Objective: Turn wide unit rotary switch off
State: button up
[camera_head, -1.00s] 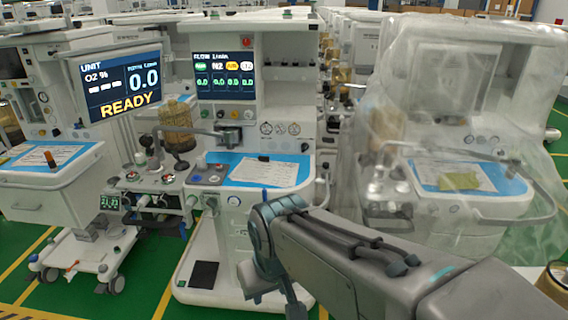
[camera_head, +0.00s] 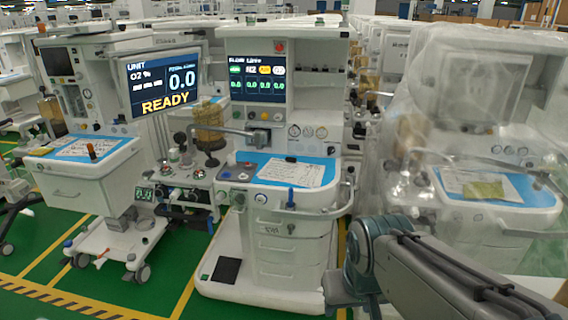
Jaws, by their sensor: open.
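The wide unit appears to be the white cart (camera_head: 291,268) in the middle, with drawers and a blue-edged worktop. Its side screen (camera_head: 162,82) is lit and reads READY and 0.0. Its upper screen (camera_head: 257,71) is lit too. A small round dial (camera_head: 261,198) sits on the front panel under the worktop. It may be the rotary switch, but its setting is too small to read. My arm (camera_head: 420,275) comes in from the lower right and bends down at a joint in front of the cart's right side. My gripper is below the picture.
A plastic-covered cart (camera_head: 480,190) stands at the right. Another white cart (camera_head: 78,188) with a drawer stands at the left. A front rail (camera_head: 325,213) with blue fittings runs along the middle cart. Green floor (camera_head: 155,290) is clear in front on the left.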

aim_at(330, 150)
jog(key=u, duration=0.1)
jog(key=i, duration=1.15)
jog(key=z, duration=0.05)
